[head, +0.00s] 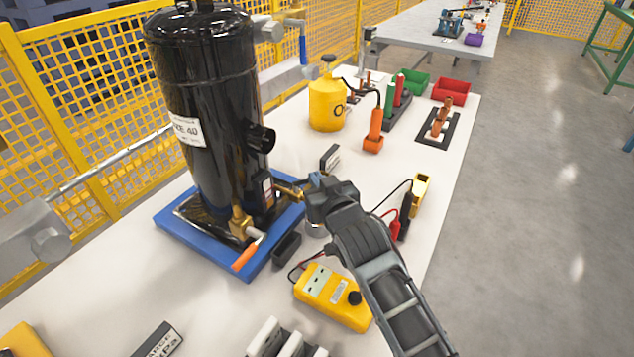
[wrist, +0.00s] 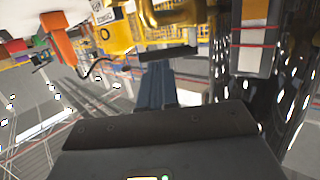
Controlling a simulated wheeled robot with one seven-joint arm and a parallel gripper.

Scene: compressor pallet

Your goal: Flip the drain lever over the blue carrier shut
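The blue carrier (head: 178,232) is a flat blue tray under the black compressor tank (head: 212,110). A brass valve (head: 241,226) at its front edge has an orange-handled lever (head: 246,256) slanting down over the edge. A second brass fitting (head: 287,190) sticks out from the tank's right side, with a small blue piece (head: 315,179) at its end. My gripper (head: 312,192) is at that end, right of the tank. The wrist view shows a blue bar (wrist: 155,88) below brass parts (wrist: 178,18), beyond the dark gripper body. My fingertips cannot be made out, nor whether they touch the blue piece.
A yellow meter (head: 333,297) lies near my forearm, with a small black holder (head: 287,247) left of it. A yellow bottle (head: 327,103), an orange tool (head: 374,130) and red and green bins stand farther back. Yellow mesh fencing (head: 80,100) runs along the left.

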